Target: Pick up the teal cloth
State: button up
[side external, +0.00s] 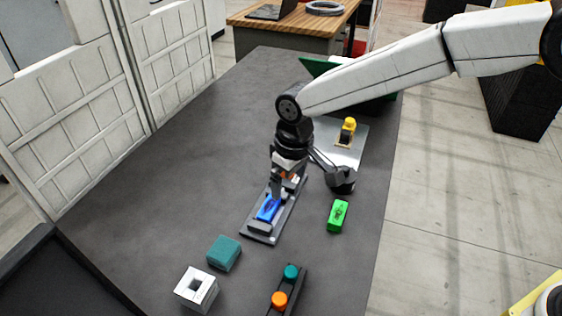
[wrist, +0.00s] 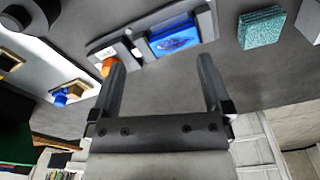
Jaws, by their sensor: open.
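The teal cloth (side external: 223,253) lies on the dark table as a folded, block-like pad, left of and nearer the camera than the long grey fixture (side external: 258,238) in the side view. In the wrist view the teal cloth (wrist: 262,27) is at the upper right, beyond the right finger. My gripper (side external: 277,192) is over the fixture, close to the blue block (side external: 267,208) in it. In the wrist view my gripper (wrist: 162,66) has its two fingers wide apart, with nothing between them. The cloth is apart from the gripper and fully visible.
A white cube with a square hole (side external: 196,289) stands close to the cloth. A black rack (side external: 298,292) holds a teal and an orange cylinder. A green block (side external: 338,215) and a metal plate with a yellow-topped part (side external: 348,127) are to the right. The table's left-middle is clear.

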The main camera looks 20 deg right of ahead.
aim_at(223, 249)
jog(key=s+a+f+n, duration=0.1)
jog(key=a, duration=0.4)
jog(key=s+a+f+n, duration=0.1)
jog(key=a, duration=0.5)
jog(key=s+a+f, duration=0.1)
jog(key=a, duration=0.4)
jog(key=shift+s+a+n+g, duration=0.2)
jog(key=shift+n+g, duration=0.1)
jog(key=shift+n, duration=0.1)
jog(key=shift+d+f, duration=0.15)
jog(key=shift+f, duration=1.8)
jog(key=shift+d+f, duration=0.1)
jog(key=shift+f, duration=1.8)
jog(key=c, duration=1)
jog(key=shift+r, duration=0.2)
